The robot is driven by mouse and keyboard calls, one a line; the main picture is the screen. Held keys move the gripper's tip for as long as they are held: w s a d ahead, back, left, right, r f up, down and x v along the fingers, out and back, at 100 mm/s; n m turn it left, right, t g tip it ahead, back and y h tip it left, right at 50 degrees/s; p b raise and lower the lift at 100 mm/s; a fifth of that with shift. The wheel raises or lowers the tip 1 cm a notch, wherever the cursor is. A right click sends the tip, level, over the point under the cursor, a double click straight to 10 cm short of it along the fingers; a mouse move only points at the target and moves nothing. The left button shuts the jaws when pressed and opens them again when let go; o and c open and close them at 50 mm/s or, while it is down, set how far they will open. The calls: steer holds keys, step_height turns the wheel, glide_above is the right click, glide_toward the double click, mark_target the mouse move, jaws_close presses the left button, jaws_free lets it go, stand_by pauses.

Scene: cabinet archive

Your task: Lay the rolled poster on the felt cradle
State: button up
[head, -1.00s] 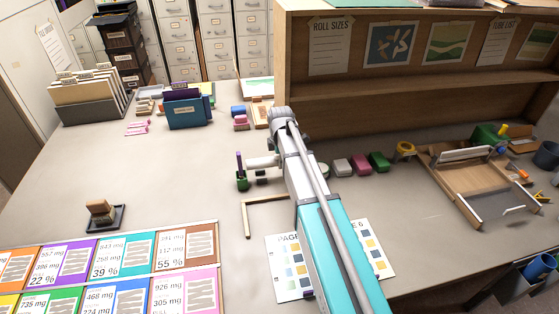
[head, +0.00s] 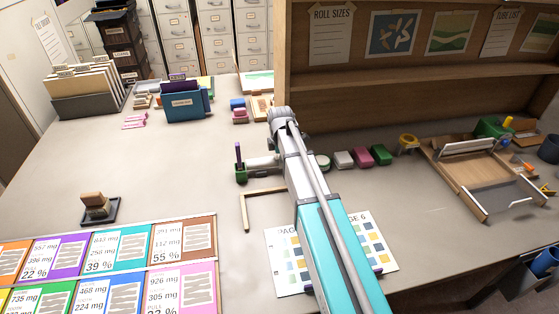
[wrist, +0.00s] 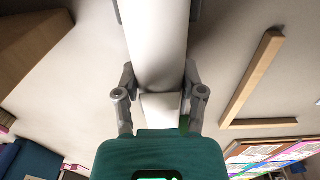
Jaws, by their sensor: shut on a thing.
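My gripper (wrist: 160,98) is shut on the rolled poster (wrist: 158,40), a pale white roll running up the middle of the wrist view between the grey fingers. In the head view my arm reaches over the middle of the desk, with its wrist turned left. There the fingers and the roll are mostly hidden or too small to make out. The felt cradle is not clear; a wooden tray with a grey floor (head: 505,190) stands at the right of the desk, but I cannot tell if that is it.
A wooden corner piece (head: 244,212) lies left of my arm; it also shows in the wrist view (wrist: 254,78). A colour chart (head: 280,262) lies under my arm.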

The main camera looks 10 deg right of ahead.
steer(key=shift+f+b, duration=0.6)
steer(key=shift+b, duration=0.05)
steer(key=o, duration=1.3)
steer(key=shift+c, duration=0.2)
steer(key=shift+o, duration=0.5)
steer(key=shift+r, duration=0.1)
steer(key=shift+r+p, duration=3.45)
steer(key=shift+p, duration=0.15)
